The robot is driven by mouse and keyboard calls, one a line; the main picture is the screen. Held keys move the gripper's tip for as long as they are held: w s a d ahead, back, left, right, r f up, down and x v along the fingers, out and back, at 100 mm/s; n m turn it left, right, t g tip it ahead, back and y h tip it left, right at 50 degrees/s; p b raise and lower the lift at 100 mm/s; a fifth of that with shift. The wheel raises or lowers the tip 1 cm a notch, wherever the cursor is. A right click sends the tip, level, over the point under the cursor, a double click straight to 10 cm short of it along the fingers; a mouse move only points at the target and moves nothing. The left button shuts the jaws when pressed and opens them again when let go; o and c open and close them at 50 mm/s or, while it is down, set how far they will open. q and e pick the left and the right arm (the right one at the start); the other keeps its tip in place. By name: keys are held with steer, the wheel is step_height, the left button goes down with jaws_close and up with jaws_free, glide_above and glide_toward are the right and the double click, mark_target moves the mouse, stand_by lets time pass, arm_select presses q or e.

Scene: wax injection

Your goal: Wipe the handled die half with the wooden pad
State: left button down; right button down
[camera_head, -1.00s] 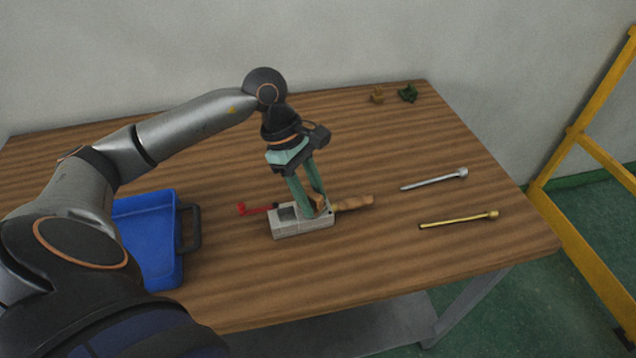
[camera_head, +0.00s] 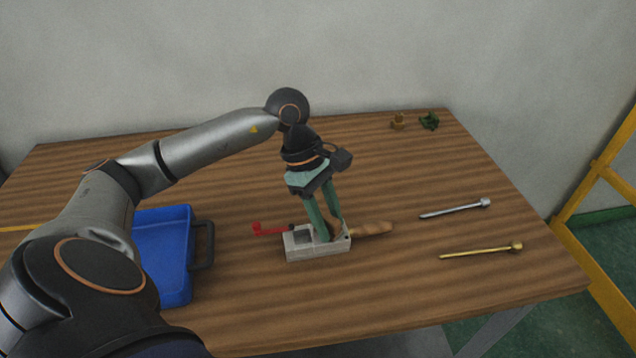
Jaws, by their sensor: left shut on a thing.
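The handled die half (camera_head: 303,251) is a light grey block with a cavity in its top. It lies on the wooden table, with a wooden handle (camera_head: 372,229) out to the right. My left gripper (camera_head: 332,232) points down over the right part of the block. Its green fingers are shut on a small brown piece, likely the wooden pad (camera_head: 334,227), mostly hidden between and behind the fingers. The pad is at the block's top; I cannot tell whether it touches. My right gripper is not in view.
A red-handled tool (camera_head: 270,230) lies behind the block's left end. A blue tray (camera_head: 176,209) with a dark handle is at the left. A silver rod (camera_head: 455,209) and a brass rod (camera_head: 482,250) lie right. A brown piece (camera_head: 398,121) and a green piece (camera_head: 429,120) sit at the back.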

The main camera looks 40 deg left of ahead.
mark_target(346, 229)
arm_select(q)
steer(key=shift+w+d, duration=0.55)
steer(key=shift+w, duration=0.2)
steer(key=shift+w+d, duration=0.55)
steer(key=shift+w, duration=0.15)
steer(key=shift+r+p, duration=2)
steer(key=shift+r, duration=1)
step_height(346, 229, up, 3)
steer(key=shift+p, duration=1)
